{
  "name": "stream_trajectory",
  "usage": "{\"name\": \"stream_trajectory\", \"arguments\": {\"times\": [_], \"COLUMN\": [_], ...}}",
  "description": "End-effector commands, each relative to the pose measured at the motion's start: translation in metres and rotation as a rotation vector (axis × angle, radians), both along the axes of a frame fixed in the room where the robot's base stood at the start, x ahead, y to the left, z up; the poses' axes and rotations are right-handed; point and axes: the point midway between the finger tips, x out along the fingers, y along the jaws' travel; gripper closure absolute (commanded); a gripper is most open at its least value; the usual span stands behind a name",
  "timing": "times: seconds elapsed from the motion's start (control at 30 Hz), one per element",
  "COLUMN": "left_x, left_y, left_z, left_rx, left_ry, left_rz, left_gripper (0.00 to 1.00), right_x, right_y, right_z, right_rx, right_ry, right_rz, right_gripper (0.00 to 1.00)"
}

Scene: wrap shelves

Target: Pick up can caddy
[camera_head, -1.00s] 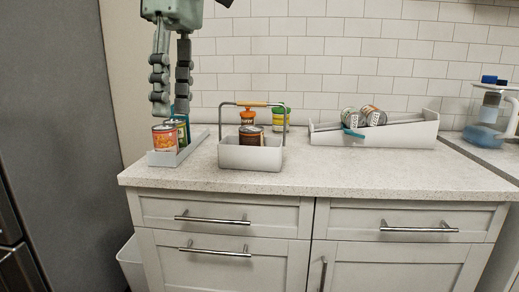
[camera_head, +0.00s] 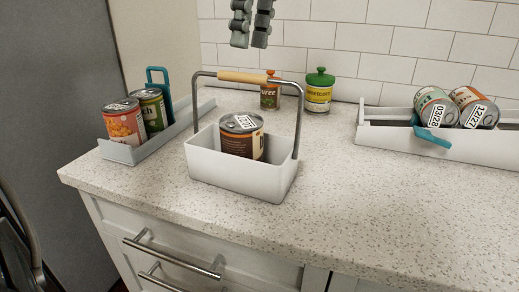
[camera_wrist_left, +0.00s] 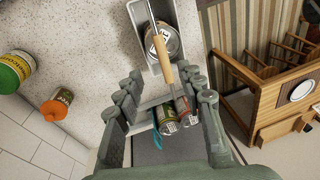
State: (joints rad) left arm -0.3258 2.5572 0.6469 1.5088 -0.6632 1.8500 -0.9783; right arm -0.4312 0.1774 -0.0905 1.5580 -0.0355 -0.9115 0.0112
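The can caddy (camera_head: 236,182) is a white open box on the counter, with a thin metal handle and a wooden grip bar (camera_head: 243,76). One dark-labelled can (camera_head: 242,137) stands in it. My left gripper (camera_head: 250,42) hangs from the top edge of the head view, above the caddy's handle in the picture and apart from it. In the left wrist view the fingers (camera_wrist_left: 166,88) are spread with nothing held between them; the wooden grip (camera_wrist_left: 162,58) and caddy wall (camera_wrist_left: 138,22) show beyond the fingertips. My right gripper is not in view.
A grey tray (camera_head: 118,152) with two cans and a teal handle stands left of the caddy. Orange-lidded (camera_head: 270,92) and green-lidded (camera_head: 319,92) jars stand behind it. A white rack (camera_head: 385,140) with two lying cans is at right. The front counter is clear.

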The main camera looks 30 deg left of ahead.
Motion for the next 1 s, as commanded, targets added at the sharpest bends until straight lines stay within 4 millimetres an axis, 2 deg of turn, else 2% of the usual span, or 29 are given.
{"name": "stream_trajectory", "arguments": {"times": [0.23, 0.5, 0.6, 0.8, 0.87, 1.0], "left_x": [-0.005, -0.012, -0.013, -0.013, -0.013, -0.013], "left_y": [0.002, 0.004, 0.005, 0.005, 0.005, 0.005], "left_z": [-0.028, -0.065, -0.072, -0.073, -0.073, -0.072], "left_rx": [-0.001, 0.000, 0.000, 0.000, 0.000, 0.000], "left_ry": [0.002, 0.003, 0.002, 0.001, 0.001, 0.001], "left_rz": [0.000, 0.000, 0.000, 0.001, 0.001, 0.001], "left_gripper": [0.62, 0.62, 0.62, 0.62, 0.67, 0.84], "right_x": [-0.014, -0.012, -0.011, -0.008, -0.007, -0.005], "right_y": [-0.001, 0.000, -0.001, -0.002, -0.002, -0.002], "right_z": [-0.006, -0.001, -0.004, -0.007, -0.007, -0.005], "right_rx": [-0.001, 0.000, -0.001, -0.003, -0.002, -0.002], "right_ry": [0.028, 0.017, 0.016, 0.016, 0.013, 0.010], "right_rz": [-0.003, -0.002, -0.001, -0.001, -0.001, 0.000], "right_gripper": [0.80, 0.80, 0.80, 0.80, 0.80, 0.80]}}
